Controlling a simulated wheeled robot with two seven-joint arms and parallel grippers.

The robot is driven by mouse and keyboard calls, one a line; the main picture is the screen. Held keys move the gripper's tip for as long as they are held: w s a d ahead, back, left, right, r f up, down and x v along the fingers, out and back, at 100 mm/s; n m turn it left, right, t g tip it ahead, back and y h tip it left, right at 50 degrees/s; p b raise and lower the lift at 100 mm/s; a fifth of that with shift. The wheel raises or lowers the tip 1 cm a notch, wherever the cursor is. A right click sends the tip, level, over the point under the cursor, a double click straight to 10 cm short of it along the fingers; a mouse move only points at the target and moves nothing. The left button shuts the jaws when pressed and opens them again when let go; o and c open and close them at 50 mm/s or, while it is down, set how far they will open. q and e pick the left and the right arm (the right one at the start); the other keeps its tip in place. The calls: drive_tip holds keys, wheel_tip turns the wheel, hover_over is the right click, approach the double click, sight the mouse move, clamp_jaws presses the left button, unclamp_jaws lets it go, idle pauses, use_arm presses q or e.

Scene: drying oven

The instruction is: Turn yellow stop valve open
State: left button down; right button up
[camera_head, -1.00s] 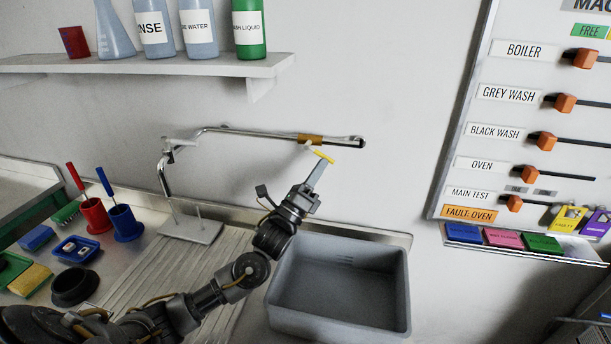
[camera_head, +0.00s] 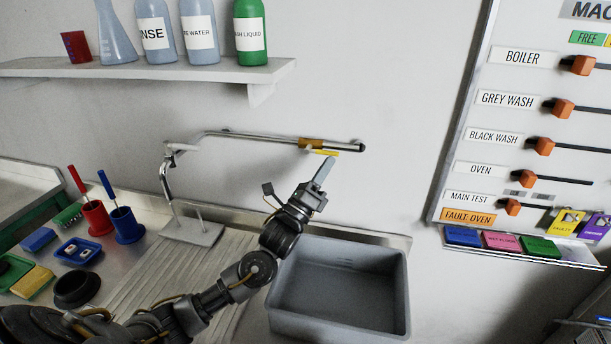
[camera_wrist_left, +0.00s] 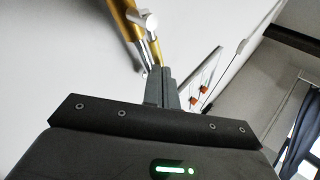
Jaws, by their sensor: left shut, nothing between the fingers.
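The yellow stop valve handle (camera_head: 325,152) sits under the brass valve body (camera_head: 311,143) on the metal wall pipe. The handle lies almost level, in line with the pipe. My left gripper (camera_head: 327,163) is shut and empty, its fingertips just below the right part of the handle; I cannot tell whether they touch it. In the left wrist view the shut fingers (camera_wrist_left: 162,78) point up, with the brass valve body (camera_wrist_left: 123,12) and a pale stem just beyond them. My right gripper is not in view.
A grey sink basin (camera_head: 340,290) is below my left arm. A panel with orange switches (camera_head: 540,146) is at the right. The wall between pipe and panel is clear.

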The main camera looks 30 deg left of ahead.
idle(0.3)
use_arm(q)
drive_tip(key=b+v, duration=0.3)
drive_tip(key=v, duration=0.8)
drive_tip(key=shift+b, duration=0.35)
drive_tip(key=shift+w, duration=0.1)
